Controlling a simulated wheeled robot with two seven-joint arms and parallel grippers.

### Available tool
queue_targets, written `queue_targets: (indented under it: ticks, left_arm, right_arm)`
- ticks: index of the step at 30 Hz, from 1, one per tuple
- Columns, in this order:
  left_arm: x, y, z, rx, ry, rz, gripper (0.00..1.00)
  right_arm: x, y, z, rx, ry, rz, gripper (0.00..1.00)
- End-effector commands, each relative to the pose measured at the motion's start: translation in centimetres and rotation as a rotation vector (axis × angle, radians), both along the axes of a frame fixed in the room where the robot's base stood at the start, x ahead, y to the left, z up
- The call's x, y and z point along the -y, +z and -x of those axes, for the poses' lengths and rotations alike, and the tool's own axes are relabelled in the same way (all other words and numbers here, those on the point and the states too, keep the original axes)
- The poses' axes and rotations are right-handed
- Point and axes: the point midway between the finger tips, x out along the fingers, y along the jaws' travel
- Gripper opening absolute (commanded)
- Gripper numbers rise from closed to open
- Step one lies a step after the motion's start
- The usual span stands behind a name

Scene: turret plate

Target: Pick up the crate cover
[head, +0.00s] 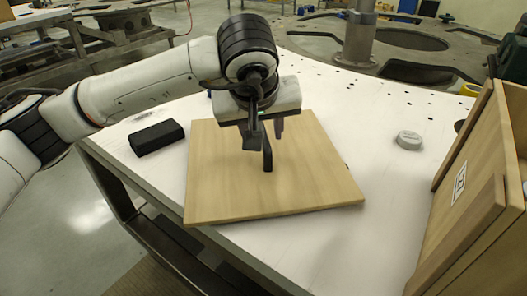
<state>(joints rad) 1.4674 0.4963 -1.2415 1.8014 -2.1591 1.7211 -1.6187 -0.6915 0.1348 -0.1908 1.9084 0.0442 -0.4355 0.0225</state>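The crate cover is a square light-wood board (310,185) lying flat on the white table, with a dark upright handle (267,158) near its middle. My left gripper (264,136) points down over the cover, right at the handle's upper part. Its two dark fingers show apart, one on either side of the handle's top, which they partly hide. Whether they touch the handle is unclear. The wooden crate (465,205) stands at the right edge, only partly in view, with a white label on its side. My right gripper is not in view.
A black box (156,137) lies left of the cover near the table edge. A small grey-white round lid (409,140) lies between cover and crate. The white table (350,245) is bare in front of the cover. A metal post (359,35) stands at the back.

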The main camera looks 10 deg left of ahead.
Motion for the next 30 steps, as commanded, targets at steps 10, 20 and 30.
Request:
queue_targets:
  ticks: [10, 20, 30]
  left_arm:
    - [-0.4, -3.0, -2.2, -0.002, 0.001, 0.001, 0.36]
    - [-0.4, -3.0, -2.2, -0.002, 0.001, 0.001, 0.11]
    - [-0.4, -2.9, -2.2, -0.001, -0.002, 0.001, 0.00]
  right_arm:
    - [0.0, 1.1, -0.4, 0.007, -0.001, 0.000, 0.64]
    - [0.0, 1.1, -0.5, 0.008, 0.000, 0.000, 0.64]
    - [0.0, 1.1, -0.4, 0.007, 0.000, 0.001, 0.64]
